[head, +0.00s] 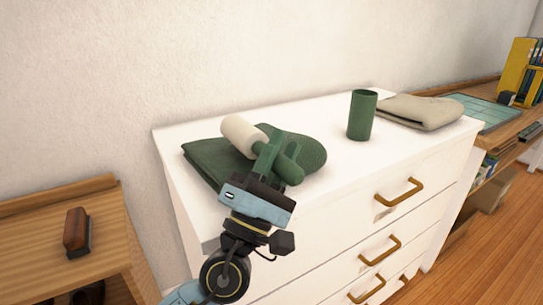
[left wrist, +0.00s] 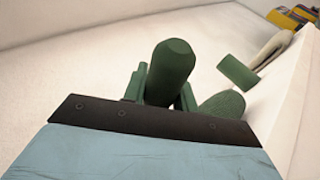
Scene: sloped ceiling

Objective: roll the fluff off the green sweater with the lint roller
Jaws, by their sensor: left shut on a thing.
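The green sweater (head: 205,160) lies folded on top of the white dresser; part of it shows in the left wrist view (left wrist: 224,104). The lint roller (head: 242,136) has a cream roll and a dark green handle. My left gripper (head: 275,158) is shut on the handle (left wrist: 171,73). The roll is over the sweater; I cannot tell whether it touches. My gripper and the roller hide part of the sweater, and I cannot make out any fluff. My right gripper is in neither view.
A green cup (head: 362,115) stands on the white dresser (head: 340,161), right of the sweater. A folded beige cloth (head: 420,111) lies farther right. A wooden brush (head: 76,232) is on the low wooden stand (head: 110,215) at left. The wall runs behind the dresser.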

